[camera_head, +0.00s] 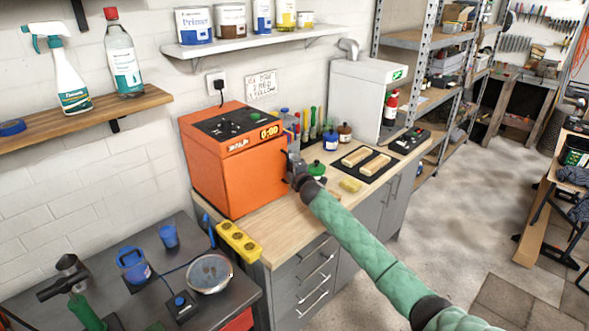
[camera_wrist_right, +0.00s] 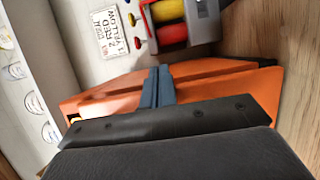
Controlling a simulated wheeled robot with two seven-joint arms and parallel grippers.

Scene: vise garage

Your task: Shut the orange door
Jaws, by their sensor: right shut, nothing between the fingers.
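The orange oven-like box (camera_head: 212,120) with a dark top panel and a lit display stands on the wooden worktop. Its orange door (camera_head: 247,178) is on the front and looks close to flush with the box; I cannot tell whether a narrow gap is left. My right gripper (camera_head: 292,168) is at the door's right edge, and its contact with the door is hard to judge. In the right wrist view my gripper's blue-grey fingers (camera_wrist_right: 157,88) are together and empty, in front of orange surfaces (camera_wrist_right: 245,92). My left gripper is not in view.
Bottles and tools stand right of the box, near a green-lidded jar (camera_head: 317,169) and a dark tray (camera_head: 368,162). A yellow block (camera_head: 238,241) lies at the worktop's left edge. A grey table (camera_head: 215,307) with cups and a dish is front left.

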